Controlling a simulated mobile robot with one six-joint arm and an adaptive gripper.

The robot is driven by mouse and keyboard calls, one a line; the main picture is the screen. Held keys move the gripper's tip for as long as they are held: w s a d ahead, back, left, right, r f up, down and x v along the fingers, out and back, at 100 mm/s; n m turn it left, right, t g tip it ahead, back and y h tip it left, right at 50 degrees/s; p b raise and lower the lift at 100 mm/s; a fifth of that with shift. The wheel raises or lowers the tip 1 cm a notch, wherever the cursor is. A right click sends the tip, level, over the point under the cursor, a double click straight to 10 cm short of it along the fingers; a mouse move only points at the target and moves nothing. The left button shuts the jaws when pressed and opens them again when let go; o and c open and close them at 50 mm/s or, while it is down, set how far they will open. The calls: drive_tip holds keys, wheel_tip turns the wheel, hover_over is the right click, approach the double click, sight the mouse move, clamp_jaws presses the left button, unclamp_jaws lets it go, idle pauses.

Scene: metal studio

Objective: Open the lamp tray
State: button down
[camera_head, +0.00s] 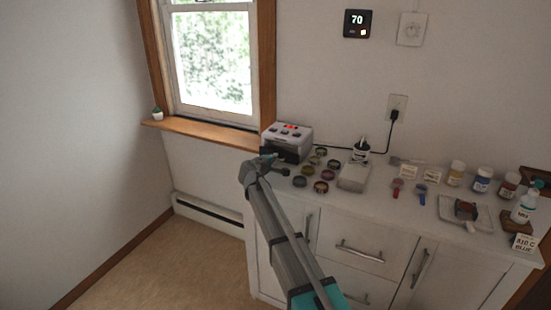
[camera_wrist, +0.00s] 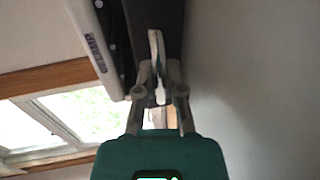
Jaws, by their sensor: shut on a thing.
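The lamp (camera_head: 290,137) is a white-and-black box with red lit digits and buttons on top. It stands at the cabinet's back left corner, by the window. Its white case with lettering also shows at the upper left of the wrist view (camera_wrist: 92,40). My gripper (camera_head: 266,161) is at the lamp's dark front, at the left end of the cabinet top. In the wrist view my gripper (camera_wrist: 159,82) is shut on a thin pale upright piece (camera_wrist: 155,45), seemingly the lamp tray's handle, in front of a dark surface. How far out the tray is, I cannot tell.
Several small round pots (camera_head: 307,170) stand right of my gripper. A white block (camera_head: 353,176) and a dark-capped bottle (camera_head: 361,150) are beyond them. A cord runs behind the lamp. The floor at left is clear.

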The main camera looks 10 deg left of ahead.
drive_tip(key=v, duration=0.3)
drive_tip(key=f+v, duration=0.1)
drive_tip(key=v, duration=0.3)
drive_tip(key=f+v, duration=0.1)
drive_tip(key=v, duration=0.2)
drive_tip(key=shift+s+a, duration=0.15)
drive_tip(key=shift+s, duration=0.35)
drive_tip(key=c, duration=1)
unclamp_jaws()
drive_tip(key=shift+w, duration=0.15)
